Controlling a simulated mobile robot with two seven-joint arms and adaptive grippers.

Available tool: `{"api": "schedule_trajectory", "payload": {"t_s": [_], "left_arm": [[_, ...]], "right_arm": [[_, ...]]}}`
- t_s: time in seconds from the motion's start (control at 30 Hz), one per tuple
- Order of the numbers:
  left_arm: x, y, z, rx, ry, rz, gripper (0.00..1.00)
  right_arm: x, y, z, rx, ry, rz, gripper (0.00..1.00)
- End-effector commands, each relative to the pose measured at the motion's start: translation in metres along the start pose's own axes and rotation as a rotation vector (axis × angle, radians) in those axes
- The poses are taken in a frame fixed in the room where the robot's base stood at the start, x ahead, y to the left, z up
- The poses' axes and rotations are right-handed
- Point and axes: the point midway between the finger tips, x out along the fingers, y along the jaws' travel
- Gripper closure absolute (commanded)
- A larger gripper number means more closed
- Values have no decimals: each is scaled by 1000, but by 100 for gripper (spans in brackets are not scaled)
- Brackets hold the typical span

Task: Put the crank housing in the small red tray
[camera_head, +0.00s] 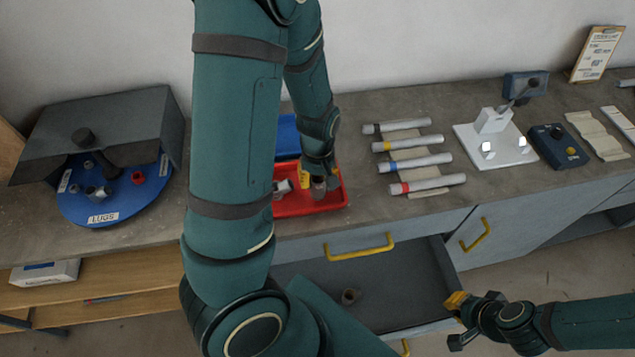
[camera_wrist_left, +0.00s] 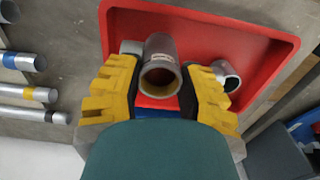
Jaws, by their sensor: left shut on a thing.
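The small red tray (camera_head: 335,200) stands on the bench in the head view and fills much of the wrist view (camera_wrist_left: 250,35). My left gripper (camera_head: 316,184) is over the tray. In the left wrist view its yellow fingers (camera_wrist_left: 158,90) are shut on a grey hollow cylinder with a small label, seemingly the crank housing (camera_wrist_left: 160,55). The label is too small to read. I cannot tell whether the cylinder touches the tray floor. My right gripper (camera_head: 456,322) is at the drawer's right front corner, its fingers apart and empty.
A second grey ring-shaped part (camera_wrist_left: 228,74) lies in the tray. A blue tray (camera_head: 287,136) is behind it. Banded tubes (camera_head: 420,162) lie to the right. A blue turntable (camera_head: 120,195) is at left. The open drawer (camera_head: 400,290) holds a small round part (camera_head: 350,296).

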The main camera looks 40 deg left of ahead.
Motion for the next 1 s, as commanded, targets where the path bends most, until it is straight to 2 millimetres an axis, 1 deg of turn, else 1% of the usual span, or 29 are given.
{"api": "schedule_trajectory", "payload": {"t_s": [0.03,0.1,0.37,0.5,0.53,0.6,0.87,1.0], "left_arm": [[10,-1,0,-2,-2,-3,100],[18,-1,0,-1,-2,-2,100],[18,0,0,0,0,0,100],[22,0,0,0,0,0,100],[22,0,0,0,0,0,52],[21,0,0,0,0,0,32],[21,0,0,0,0,0,32],[15,0,0,0,1,1,32]], "right_arm": [[3,1,0,0,0,0,100],[4,2,1,1,0,0,100],[4,2,1,1,1,0,100],[7,3,1,1,1,0,100],[6,3,1,1,1,0,100],[6,2,1,1,1,0,100],[6,2,1,1,1,0,100],[2,1,0,1,1,0,100]]}}
